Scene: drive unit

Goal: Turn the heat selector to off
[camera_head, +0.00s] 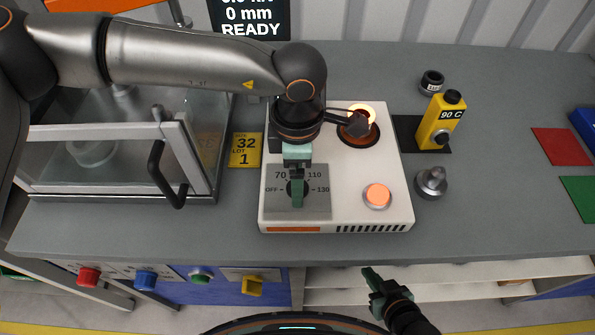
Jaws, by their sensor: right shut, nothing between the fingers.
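The heat selector (307,188) is a dark round knob on a grey plate (315,207) at the front left of a white heater unit (340,212). The plate reads OFF at left, 70 and 110 above, and 130 at right. My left gripper (297,192) is over the knob, its green fingers covering the middle of it. I cannot tell whether they grip it, and the knob's pointing direction is hidden. My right gripper (371,277) is shut and empty, low in front of the bench edge, away from the unit.
An orange button or lamp (377,195) glows on the unit; a round well (359,132) behind has a glowing rim. A yellow 90 C block (440,121) and a metal knobbed piece (431,183) stand right. A glass-sided box (110,143) with a black handle stands left.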

